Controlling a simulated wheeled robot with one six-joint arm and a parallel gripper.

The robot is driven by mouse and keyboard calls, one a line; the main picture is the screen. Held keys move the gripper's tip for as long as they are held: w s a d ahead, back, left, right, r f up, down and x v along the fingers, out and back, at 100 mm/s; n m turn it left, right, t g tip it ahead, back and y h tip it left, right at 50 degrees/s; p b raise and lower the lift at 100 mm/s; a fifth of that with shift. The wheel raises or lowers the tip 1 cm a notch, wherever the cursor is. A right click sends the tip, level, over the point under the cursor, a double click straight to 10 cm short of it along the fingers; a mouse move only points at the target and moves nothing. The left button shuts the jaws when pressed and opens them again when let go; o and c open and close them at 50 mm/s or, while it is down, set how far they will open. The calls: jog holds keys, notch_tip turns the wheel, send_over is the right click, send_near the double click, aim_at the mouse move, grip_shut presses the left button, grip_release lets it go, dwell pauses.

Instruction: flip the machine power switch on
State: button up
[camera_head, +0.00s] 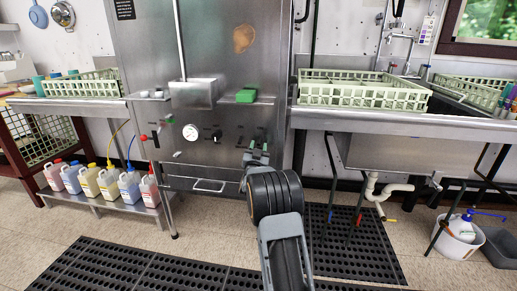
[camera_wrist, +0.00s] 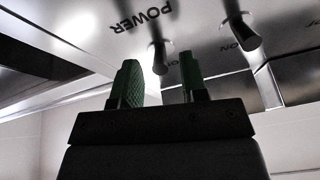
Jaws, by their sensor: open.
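The dish machine (camera_head: 215,50) is a tall steel unit with a control panel low on its front. In the wrist view, a dark lever switch (camera_wrist: 160,57) stands out of the panel beside the upside-down word POWER (camera_wrist: 142,17). My gripper (camera_wrist: 161,76) is open, its two green fingers apart, and the lever's tip shows between them; I cannot tell whether they touch. A second dark lever (camera_wrist: 241,37) is right of the fingers, near the letters ON. In the head view my gripper (camera_head: 258,146) is at the panel's right side and hides the switches.
A gauge (camera_head: 190,132) and a black knob (camera_head: 216,134) sit left of my gripper on the panel. Several bottles (camera_head: 90,183) stand on a low shelf at left. Black mats (camera_head: 110,268) cover the floor.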

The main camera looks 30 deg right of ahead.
jog(key=shift+w+d+r, duration=0.1)
jog(key=shift+w+d, duration=0.15)
grip_shut()
dwell(0.3)
